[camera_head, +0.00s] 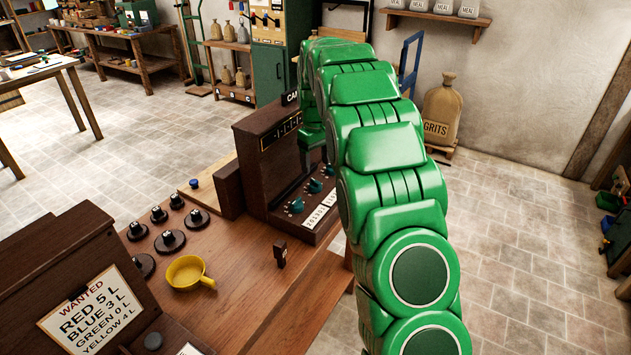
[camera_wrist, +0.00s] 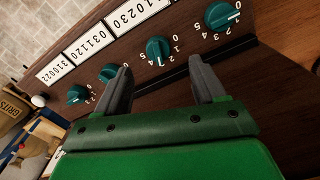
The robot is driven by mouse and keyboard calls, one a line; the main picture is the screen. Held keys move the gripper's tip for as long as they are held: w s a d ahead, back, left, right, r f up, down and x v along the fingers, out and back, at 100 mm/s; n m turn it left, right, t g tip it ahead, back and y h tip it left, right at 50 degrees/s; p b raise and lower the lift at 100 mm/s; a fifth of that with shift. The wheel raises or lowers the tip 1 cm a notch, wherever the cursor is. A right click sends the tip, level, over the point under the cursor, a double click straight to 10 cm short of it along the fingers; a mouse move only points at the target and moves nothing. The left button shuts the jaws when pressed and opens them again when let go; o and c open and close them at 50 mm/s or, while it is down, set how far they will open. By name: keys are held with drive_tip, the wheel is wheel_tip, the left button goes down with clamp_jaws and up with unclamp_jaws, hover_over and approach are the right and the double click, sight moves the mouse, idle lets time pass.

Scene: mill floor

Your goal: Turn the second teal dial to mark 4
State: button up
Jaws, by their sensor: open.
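Several teal dials sit in a row on a dark wooden sloping panel (camera_head: 283,212), with number cards beside them. In the wrist view the row runs from a far-left dial (camera_wrist: 77,94), past another dial (camera_wrist: 109,72), to the second dial from the right (camera_wrist: 159,50) and the rightmost dial (camera_wrist: 222,15). The cards' digits are upside down there. My gripper (camera_wrist: 160,64) is open and empty, its fingertips either side of the second dial from the right, apart from it. A small white mark shows on that dial; its exact reading is too small to tell. My arm hides some dials in the head view.
A yellow pan (camera_head: 188,273), black knobbed weights (camera_head: 170,241) and a small dark block (camera_head: 280,253) are on the wooden bench (camera_head: 232,255). A WANTED card (camera_head: 92,311) stands at left. A grits sack (camera_head: 442,112) stands behind my arm.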

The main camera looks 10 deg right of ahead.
sight(315, 181)
drive_tip(key=shift+w+f, duration=0.4)
drive_tip(key=shift+w, duration=0.05)
drive_tip(key=shift+f, duration=3.8)
drive_tip(key=c, duration=1.1)
